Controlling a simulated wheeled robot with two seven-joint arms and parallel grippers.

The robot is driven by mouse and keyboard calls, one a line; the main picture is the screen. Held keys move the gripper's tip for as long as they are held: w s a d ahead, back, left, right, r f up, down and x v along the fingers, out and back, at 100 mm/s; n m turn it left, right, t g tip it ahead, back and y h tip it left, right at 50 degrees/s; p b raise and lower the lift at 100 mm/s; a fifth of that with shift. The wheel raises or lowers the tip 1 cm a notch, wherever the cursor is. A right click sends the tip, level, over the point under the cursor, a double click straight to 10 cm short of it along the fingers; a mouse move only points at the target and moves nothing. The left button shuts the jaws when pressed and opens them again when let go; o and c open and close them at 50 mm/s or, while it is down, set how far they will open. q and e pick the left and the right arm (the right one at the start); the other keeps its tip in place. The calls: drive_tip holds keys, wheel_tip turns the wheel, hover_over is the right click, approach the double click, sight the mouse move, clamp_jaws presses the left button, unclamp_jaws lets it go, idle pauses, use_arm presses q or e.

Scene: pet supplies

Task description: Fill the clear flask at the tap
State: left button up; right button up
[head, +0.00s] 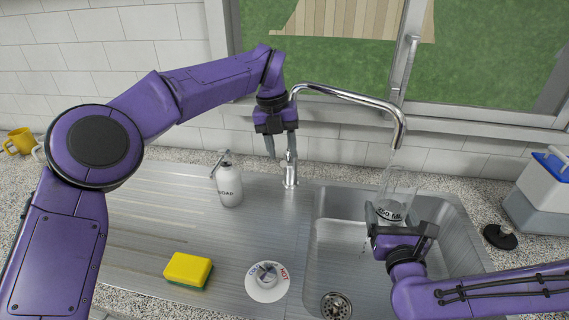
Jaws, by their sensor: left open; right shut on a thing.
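The clear flask (399,184), marked "350 ML", is upright over the sink basin, under the outlet of the tap (350,95). My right gripper (404,228) is shut on its lower part from the front. The gripper hides some of the flask's base. I cannot clearly tell whether water is running or how much is in the flask. My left gripper (283,145) is open, fingers pointing down, beside the tap's upright post. A round control knob marked HOT and COLD (267,284) sits on the counter left of the basin, apart from both grippers.
The steel sink basin (335,235) has a drain (336,305). A soap bottle (229,184) stands on the drainboard (150,220), with a yellow-green sponge (189,270) in front. A black stopper (500,237) and a blue-and-white container (540,190) are at the right. A yellow mug (19,141) is far left.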

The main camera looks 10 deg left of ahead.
sight(285, 164)
use_arm(q)
drive_tip(key=f, duration=0.5)
drive_tip(key=shift+w+d, duration=0.1)
drive_tip(key=shift+d, duration=0.3)
clamp_jaws()
drive_tip(key=shift+s+f+m+t, duration=0.1)
drive_tip(key=shift+s+f+t, duration=0.2)
drive_tip(key=shift+f+t, duration=0.7)
drive_tip(key=shift+s+f+m+t, duration=0.1)
drive_tip(key=shift+s+f+t, duration=0.25)
drive_tip(key=shift+f+t, duration=0.6)
drive_tip(key=shift+s+f+m+t, duration=0.1)
drive_tip(key=shift+s+f+t, duration=0.35)
drive_tip(key=shift+t, duration=0.9)
drive_tip(key=shift+w+f, duration=0.15)
